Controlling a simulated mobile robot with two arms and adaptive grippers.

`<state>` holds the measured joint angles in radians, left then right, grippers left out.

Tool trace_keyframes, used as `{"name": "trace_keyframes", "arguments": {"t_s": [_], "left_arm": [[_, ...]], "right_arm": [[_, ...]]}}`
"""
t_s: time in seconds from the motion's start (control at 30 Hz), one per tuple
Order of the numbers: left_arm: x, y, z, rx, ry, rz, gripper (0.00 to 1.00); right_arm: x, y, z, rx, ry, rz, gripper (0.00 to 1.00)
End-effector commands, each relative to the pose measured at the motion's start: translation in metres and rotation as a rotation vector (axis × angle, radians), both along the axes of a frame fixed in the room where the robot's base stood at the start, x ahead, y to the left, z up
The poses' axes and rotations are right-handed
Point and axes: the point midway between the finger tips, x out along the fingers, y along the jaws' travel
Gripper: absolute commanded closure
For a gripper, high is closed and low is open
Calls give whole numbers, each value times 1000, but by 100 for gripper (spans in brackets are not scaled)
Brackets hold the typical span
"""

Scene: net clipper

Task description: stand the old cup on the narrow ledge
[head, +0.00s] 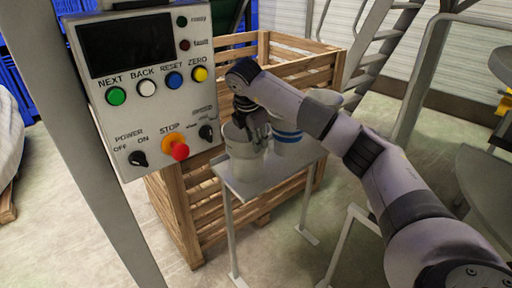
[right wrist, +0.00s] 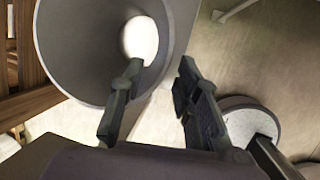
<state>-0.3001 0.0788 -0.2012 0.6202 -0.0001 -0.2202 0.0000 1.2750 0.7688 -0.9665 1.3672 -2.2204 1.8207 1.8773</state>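A pale grey, open-topped cup (head: 243,142) stands upright on a narrow grey ledge (head: 250,182) on thin legs. A blue-and-white banded cup (head: 288,136) stands close to its right, partly behind my arm. I cannot tell which is the old cup. My right gripper (head: 250,122) is at the grey cup's rim. In the right wrist view my right gripper (right wrist: 160,95) has its fingers apart, one over the mouth of a large grey cup (right wrist: 75,45) and the other outside its wall. Contact is unclear. My left gripper is not in view.
A control panel (head: 140,90) on a post stands at the left front, near the ledge. A slatted wooden crate (head: 190,205) is behind and under the ledge. Metal stairs (head: 385,45) rise at the back right. A round grey-topped object (right wrist: 240,122) shows beside my gripper.

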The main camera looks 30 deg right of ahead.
Motion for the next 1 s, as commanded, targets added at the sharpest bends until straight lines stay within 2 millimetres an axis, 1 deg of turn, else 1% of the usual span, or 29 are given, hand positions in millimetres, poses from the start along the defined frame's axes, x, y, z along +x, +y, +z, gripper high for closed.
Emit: {"name": "trace_keyframes", "arguments": {"t_s": [0.03, 0.2, 0.3, 0.4, 0.57, 1.0], "left_arm": [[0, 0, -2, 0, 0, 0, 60], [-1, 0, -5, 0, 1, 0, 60], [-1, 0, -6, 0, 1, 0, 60], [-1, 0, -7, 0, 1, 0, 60], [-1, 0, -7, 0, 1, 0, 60], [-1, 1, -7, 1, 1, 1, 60]], "right_arm": [[-2, 4, 11, 1, -5, 3, 70], [-9, 13, 44, 0, -5, 0, 70], [-12, 17, 58, 1, -3, 1, 70], [-14, 19, 67, 1, -2, 1, 70], [-16, 21, 72, 0, 0, 0, 70], [-16, 20, 72, 0, 0, 0, 70]]}}
